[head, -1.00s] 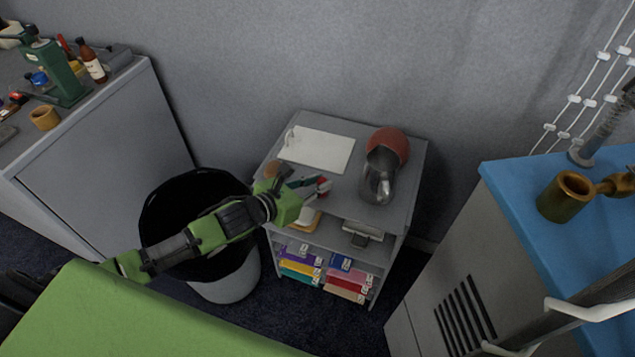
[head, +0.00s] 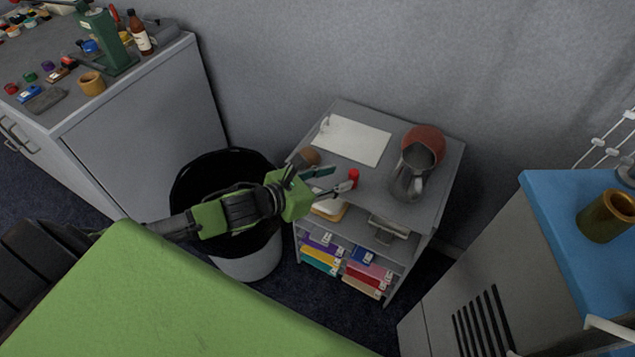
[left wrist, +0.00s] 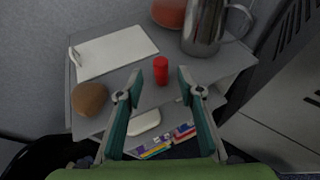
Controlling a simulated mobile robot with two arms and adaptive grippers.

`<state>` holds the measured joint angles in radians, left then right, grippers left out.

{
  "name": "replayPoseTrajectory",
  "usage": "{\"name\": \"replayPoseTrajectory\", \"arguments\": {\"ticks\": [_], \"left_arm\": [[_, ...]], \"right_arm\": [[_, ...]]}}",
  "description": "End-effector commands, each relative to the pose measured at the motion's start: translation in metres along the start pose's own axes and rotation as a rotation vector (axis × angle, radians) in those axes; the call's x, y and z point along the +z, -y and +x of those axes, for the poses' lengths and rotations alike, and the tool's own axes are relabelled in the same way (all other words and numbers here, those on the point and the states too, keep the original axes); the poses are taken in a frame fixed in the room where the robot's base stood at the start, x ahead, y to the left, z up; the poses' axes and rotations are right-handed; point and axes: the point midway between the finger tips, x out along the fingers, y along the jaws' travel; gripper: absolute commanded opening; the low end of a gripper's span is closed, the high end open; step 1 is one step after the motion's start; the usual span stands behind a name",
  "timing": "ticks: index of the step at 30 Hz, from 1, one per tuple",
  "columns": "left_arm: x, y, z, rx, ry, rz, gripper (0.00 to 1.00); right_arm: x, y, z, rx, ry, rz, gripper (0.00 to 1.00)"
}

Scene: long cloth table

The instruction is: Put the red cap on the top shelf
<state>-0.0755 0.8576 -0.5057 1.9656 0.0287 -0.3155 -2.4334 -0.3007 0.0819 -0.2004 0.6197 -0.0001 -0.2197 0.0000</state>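The red cap (head: 353,178) stands upright on the top shelf (head: 372,187) of a small grey shelf unit, near its front edge. It also shows in the left wrist view (left wrist: 161,70), just beyond the fingertips and centred between them. My left gripper (head: 338,179) is open, with its two fingers apart at the shelf's front edge. In the left wrist view the open fingers (left wrist: 160,86) hold nothing, and a gap shows on both sides of the cap. My right gripper is not in view.
The top shelf also carries a white sheet (head: 350,140), a metal pitcher (head: 409,177), a reddish round object (head: 425,139) and a brown round object (left wrist: 89,98). Colourful boxes fill the lower shelf. A black-lined bin (head: 245,266) stands left, a blue-topped cabinet (head: 560,215) right.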

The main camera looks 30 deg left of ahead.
Motion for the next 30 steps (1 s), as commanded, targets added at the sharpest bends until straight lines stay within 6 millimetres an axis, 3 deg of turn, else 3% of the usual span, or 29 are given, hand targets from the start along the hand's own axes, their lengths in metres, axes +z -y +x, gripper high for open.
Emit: {"name": "replayPoseTrajectory", "arguments": {"ticks": [6,13,26,30], "left_arm": [[-0.001,0.001,-0.038,-0.003,-0.002,0.001,0.34],[-0.001,0.000,-0.060,-0.001,0.000,0.000,0.34],[0.000,0.000,-0.066,0.001,0.001,-0.006,0.34],[-0.026,-0.022,-0.058,0.054,-0.026,-0.145,0.34]], "right_arm": [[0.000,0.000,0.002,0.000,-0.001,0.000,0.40],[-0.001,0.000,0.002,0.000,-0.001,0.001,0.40],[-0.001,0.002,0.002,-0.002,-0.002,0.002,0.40],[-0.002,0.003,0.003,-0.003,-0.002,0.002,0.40]]}}
